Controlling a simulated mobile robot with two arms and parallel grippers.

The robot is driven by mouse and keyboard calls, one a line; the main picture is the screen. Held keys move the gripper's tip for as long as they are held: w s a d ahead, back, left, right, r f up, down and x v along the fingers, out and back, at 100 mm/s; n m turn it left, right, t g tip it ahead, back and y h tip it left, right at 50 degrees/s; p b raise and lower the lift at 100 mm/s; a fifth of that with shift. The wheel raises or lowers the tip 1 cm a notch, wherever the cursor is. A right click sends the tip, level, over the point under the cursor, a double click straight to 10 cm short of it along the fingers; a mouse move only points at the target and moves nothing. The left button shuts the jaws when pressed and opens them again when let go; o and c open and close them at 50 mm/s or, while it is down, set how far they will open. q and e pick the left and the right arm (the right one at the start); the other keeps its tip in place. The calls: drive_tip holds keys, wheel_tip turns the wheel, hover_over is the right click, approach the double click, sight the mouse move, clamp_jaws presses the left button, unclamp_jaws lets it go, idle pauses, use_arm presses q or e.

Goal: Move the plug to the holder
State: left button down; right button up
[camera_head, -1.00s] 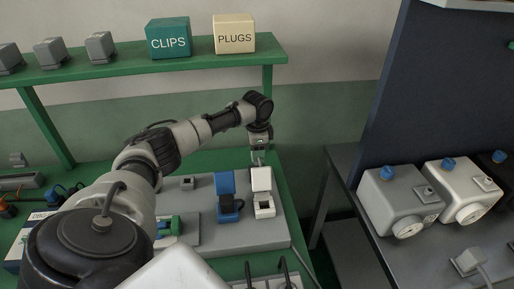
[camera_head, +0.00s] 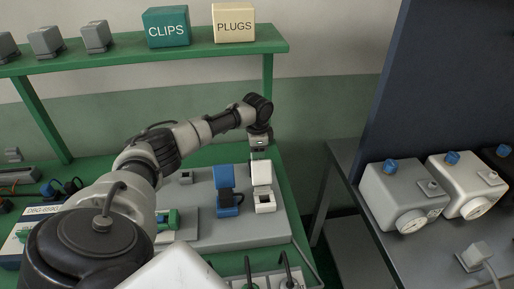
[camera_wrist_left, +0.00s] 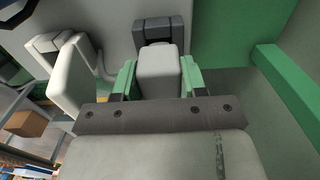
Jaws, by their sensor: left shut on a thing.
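My left gripper (camera_head: 259,152) reaches over the back of the grey board (camera_head: 235,235), just behind the raised white lid. In the left wrist view its green fingers (camera_wrist_left: 160,78) are shut on a light grey block (camera_wrist_left: 160,70), which seems to be the plug. A dark grey block (camera_wrist_left: 150,26), perhaps the holder, lies right beyond it; I cannot tell whether they touch. The plug is not clear in the head view. My right gripper is not in view.
A blue open-lidded box (camera_head: 226,188) and a white one (camera_head: 264,200) stand on the board. Cabled plugs (camera_head: 285,275) are at the front. The green shelf (camera_head: 130,60) bears boxes above. Grey and white units (camera_head: 400,190) occupy the right bench.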

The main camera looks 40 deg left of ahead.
use_arm(q)
drive_tip(key=shift+f, duration=0.85)
drive_tip(key=c, duration=0.5)
unclamp_jaws()
wheel_tip(320, 180, up, 11)
drive_tip(key=shift+f+b, duration=0.1)
drive_tip(key=shift+b, duration=0.55)
